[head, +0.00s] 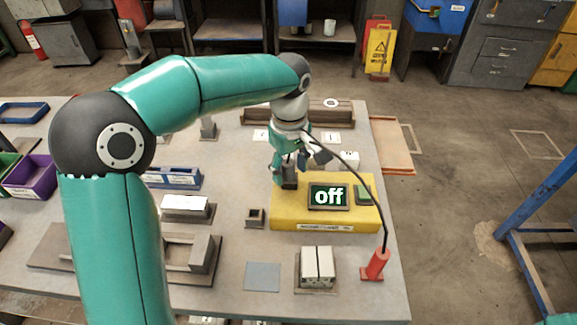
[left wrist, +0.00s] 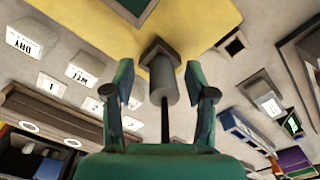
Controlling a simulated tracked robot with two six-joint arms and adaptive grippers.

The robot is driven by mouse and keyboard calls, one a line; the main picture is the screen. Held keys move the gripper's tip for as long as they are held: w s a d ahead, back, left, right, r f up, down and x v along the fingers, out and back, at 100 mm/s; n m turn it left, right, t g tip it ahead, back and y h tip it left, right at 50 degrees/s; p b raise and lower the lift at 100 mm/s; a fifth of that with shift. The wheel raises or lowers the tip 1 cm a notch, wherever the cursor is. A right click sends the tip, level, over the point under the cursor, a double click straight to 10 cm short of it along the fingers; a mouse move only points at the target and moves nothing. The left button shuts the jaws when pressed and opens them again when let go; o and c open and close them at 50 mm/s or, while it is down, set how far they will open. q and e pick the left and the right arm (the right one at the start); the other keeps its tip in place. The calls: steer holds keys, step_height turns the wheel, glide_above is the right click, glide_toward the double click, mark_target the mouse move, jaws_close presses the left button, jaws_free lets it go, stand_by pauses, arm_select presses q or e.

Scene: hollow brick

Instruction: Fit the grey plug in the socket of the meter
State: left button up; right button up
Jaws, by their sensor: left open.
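The yellow meter (head: 325,215) lies on the table, with a screen (head: 328,196) that reads "off". A dark socket block (head: 289,180) stands at its back left corner. My left gripper (head: 291,163) is at this block. In the left wrist view the grey plug (left wrist: 162,85) stands between the two open fingers of that gripper (left wrist: 162,97), apart from both. The plug's far end is at the dark socket (left wrist: 158,50); how deep it sits I cannot tell. A black cable (head: 352,165) runs from the plug area to a red post. My right gripper is out of view.
The red post (head: 375,264) stands at the table's front right.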

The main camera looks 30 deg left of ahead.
arm_select(q)
step_height(320, 180, up, 12)
stand_by(0.6)
